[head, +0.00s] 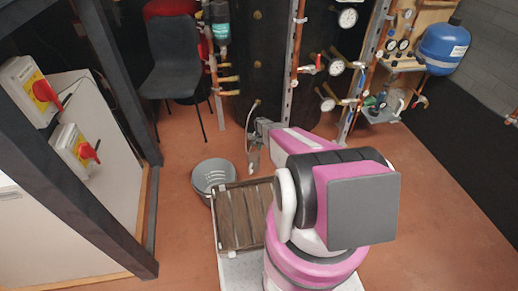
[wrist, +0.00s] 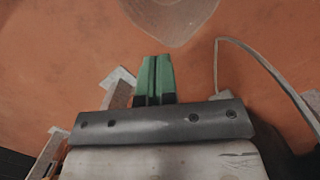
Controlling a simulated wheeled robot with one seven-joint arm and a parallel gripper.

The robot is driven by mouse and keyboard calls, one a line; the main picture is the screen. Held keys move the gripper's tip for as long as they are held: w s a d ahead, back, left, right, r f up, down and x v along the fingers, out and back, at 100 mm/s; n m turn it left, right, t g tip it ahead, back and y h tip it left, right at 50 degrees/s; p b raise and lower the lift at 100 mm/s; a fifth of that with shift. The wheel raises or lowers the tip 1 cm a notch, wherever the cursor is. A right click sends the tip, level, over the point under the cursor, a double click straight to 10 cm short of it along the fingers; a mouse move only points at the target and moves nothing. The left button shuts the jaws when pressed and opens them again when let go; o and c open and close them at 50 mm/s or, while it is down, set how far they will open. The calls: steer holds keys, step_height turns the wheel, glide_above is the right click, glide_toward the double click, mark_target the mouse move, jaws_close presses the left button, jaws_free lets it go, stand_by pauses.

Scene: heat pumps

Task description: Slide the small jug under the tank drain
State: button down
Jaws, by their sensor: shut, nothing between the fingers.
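A clear see-through jug (head: 253,160) stands on the floor just beyond the end of my arm in the head view. Its rounded edge shows at the top of the wrist view (wrist: 172,18), cut off by the frame. My gripper (wrist: 153,72) has its green fingers together with nothing between them. It points at the jug, with a strip of bare floor visible between fingertips and jug. A thin pale drain hose (head: 249,114) hangs from the dark tank (head: 262,70) close by. A hose also curves along the right of the wrist view (wrist: 262,66).
A grey bucket (head: 212,178) stands left of the jug. A dark chair (head: 174,65) and copper pipework with gauges stand behind. Floor to the right is clear.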

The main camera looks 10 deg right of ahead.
glide_above(255, 167)
steer(key=shift+s, duration=0.1)
steer(key=shift+w+d+f, duration=0.1)
steer(key=shift+w+f, duration=0.15)
steer(key=shift+f, duration=0.6)
steer(key=shift+f, duration=0.1)
